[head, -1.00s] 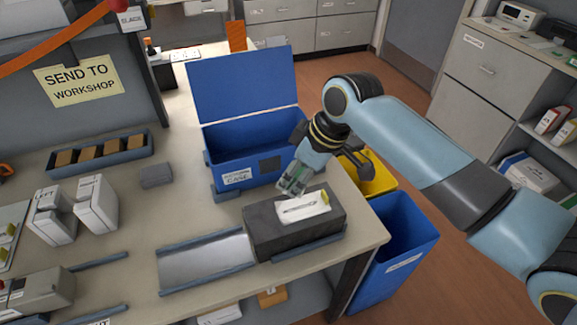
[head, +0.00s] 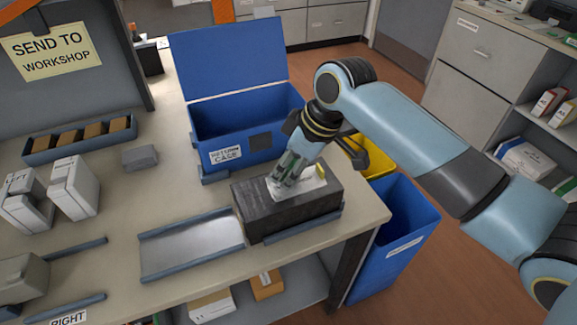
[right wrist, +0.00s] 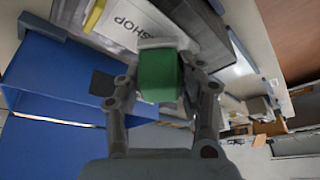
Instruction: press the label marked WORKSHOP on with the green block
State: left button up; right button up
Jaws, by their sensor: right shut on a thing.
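A long dark box (head: 290,219) sits at the right front of the bench. A white label (head: 313,186) with a yellow end lies on its top. In the right wrist view the label (right wrist: 124,19) reads "SHOP", its other letters out of frame or hidden. My right gripper (head: 284,184) points down over the label and covers its left part. It is shut on the green block (right wrist: 160,76), whose pale end (right wrist: 158,43) is at the label. I cannot tell whether it presses on it. My left gripper is not in view.
An open blue return case (head: 232,152) stands just behind the box. A metal-floored tray (head: 190,252) lies to its left. A blue bin (head: 405,225) and a yellow bin (head: 370,160) stand off the bench's right edge. White cartridges (head: 75,188) stand at left.

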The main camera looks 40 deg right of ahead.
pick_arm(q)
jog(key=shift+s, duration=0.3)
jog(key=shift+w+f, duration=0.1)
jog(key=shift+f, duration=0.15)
pick_arm(e)
jog(key=shift+f, duration=0.5)
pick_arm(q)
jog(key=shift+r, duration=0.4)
pick_arm(e)
jog(key=shift+s+f, duration=0.15)
jog(key=shift+f, duration=0.05)
dwell(1.7)
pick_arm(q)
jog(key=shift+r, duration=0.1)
pick_arm(e)
jog(key=shift+r, duration=0.1)
notch_tip(320, 180, up, 5)
jog(key=p, duration=0.6)
jog(key=shift+r+p, duration=0.9)
jog(key=shift+r, duration=0.2)
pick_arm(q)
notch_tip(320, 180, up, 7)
